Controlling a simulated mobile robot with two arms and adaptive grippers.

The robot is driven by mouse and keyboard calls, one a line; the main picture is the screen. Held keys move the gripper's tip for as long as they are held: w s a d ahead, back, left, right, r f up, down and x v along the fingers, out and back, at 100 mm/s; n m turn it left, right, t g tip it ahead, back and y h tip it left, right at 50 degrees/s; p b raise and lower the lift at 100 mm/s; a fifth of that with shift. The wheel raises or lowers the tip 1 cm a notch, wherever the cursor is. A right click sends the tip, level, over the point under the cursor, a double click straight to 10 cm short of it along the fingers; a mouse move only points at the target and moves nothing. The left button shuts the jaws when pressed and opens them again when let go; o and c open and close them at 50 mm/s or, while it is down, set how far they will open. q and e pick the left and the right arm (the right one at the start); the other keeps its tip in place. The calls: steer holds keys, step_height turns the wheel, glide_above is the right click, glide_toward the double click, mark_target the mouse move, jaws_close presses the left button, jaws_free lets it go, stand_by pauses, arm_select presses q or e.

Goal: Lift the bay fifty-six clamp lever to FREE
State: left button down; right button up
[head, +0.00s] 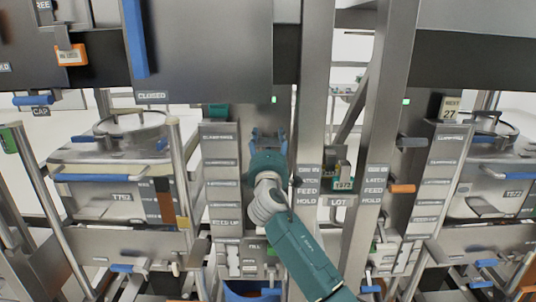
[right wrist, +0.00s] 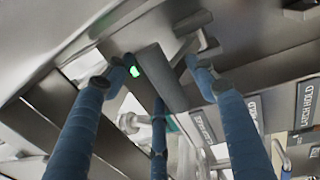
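My right gripper (head: 269,138) reaches up the middle of the head view, in front of the post right of a labelled grey panel (head: 220,172). Its blue fingers are spread, and I see nothing held between them. In the right wrist view the fingertips (right wrist: 150,78) stand apart, with a grey block (right wrist: 160,72) and a green light (right wrist: 134,71) beyond them. I cannot tell whether they touch it. No bay fifty-six label is readable, and I cannot pick out its clamp lever for certain. My left gripper is not in view.
Right of my arm are LATCH, FEED, HOLD labels (head: 307,185), a grey lever (head: 410,142) and an orange lever (head: 402,188). A lidded vessel (head: 115,150) stands left, another (head: 495,160) right. A large grey panel (head: 205,45) marked CLOSED hangs above. Steel posts (head: 312,90) crowd my arm.

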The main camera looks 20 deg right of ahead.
steer(key=v, duration=1.1)
steer(key=shift+f, duration=0.2)
steer(key=shift+w, duration=0.1)
